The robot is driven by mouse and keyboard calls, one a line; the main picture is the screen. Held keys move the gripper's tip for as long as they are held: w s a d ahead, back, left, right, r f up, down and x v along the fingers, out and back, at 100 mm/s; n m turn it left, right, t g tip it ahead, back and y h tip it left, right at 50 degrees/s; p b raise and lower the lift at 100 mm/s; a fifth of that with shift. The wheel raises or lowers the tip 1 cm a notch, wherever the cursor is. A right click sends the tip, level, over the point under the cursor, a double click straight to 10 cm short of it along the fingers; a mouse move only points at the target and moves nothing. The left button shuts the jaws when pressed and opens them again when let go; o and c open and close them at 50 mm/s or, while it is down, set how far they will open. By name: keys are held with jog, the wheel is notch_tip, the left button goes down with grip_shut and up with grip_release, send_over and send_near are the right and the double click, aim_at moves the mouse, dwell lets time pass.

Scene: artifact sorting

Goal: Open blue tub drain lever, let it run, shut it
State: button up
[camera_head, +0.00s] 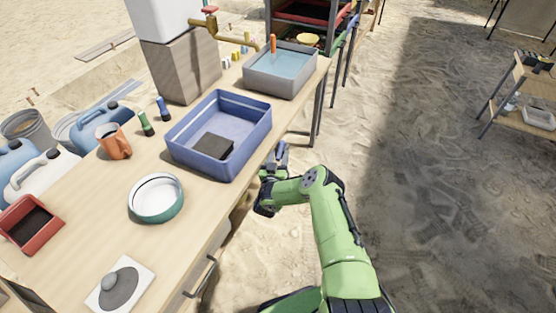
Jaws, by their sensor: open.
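The blue tub (183,160) stands on the wooden workbench near its front edge. A dark block (214,146) lies inside on its floor, and no water is clear to see in it. I cannot make out a drain lever on the tub; its side facing my arm is partly out of sight. My gripper (281,152) is open, just off the bench's front edge, right of the tub and apart from it. Nothing shows between its fingers.
A grey basin (252,88) of water with an upright orange piece stands behind the tub, under a brass tap (240,43). A white-and-teal bowl (133,207), an orange mug (114,142) and two small bottles stand left.

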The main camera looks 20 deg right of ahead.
jog(key=p+v, duration=1)
jog(key=v, duration=0.5)
jog(key=shift+s+a, duration=0.2)
jog(key=shift+s, duration=0.1)
jog(key=shift+f, duration=0.1)
